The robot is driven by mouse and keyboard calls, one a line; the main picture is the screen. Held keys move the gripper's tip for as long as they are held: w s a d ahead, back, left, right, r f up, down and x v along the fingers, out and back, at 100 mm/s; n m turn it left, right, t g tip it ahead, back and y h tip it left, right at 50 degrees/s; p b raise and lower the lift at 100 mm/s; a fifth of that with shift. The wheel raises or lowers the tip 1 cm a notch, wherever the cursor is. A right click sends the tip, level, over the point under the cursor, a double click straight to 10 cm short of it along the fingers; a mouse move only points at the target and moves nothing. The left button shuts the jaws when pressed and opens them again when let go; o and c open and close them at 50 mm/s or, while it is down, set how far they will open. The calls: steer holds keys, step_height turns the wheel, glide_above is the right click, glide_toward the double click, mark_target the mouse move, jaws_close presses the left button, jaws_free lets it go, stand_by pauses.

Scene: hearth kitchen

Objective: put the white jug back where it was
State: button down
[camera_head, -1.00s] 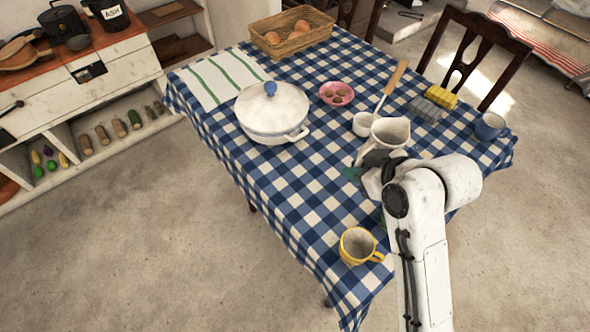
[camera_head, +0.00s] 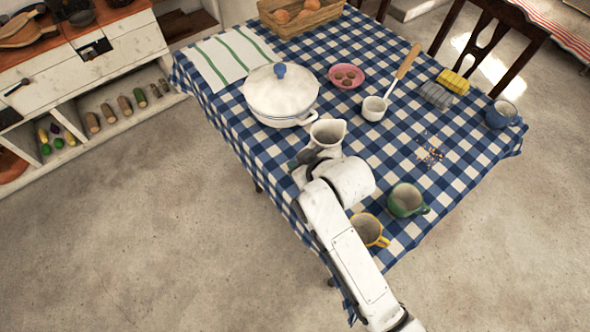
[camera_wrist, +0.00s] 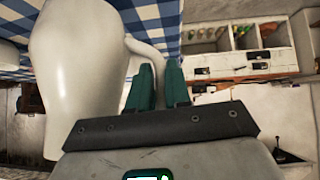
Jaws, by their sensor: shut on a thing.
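The white jug (camera_head: 327,132) is upright, mouth up, near the left edge of the table, just right of and in front of the lidded white pot (camera_head: 281,92). My gripper (camera_wrist: 159,82) has its teal fingers shut on the jug's handle (camera_wrist: 147,48). In the wrist view the jug's body (camera_wrist: 75,75) fills the left side, beside the fingers. My arm hides the jug's lower part in the head view, so I cannot tell whether its base touches the cloth.
A green mug (camera_head: 405,200) and a yellow mug (camera_head: 369,231) stand near my arm at the table's front. Crumbs (camera_head: 430,155) lie on the checked tablecloth (camera_head: 462,150). Bare cloth lies right of the jug.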

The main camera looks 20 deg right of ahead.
steer(key=shift+w+a+f, duration=0.2)
steer(key=shift+a+f, duration=0.05)
steer(key=shift+f, duration=0.05)
steer(key=shift+a+f+p, duration=0.15)
steer(key=shift+f+p, duration=0.2)
steer(key=shift+f, duration=1.5)
steer(key=c, duration=1.1)
jaws_free()
steer(key=v, duration=1.2)
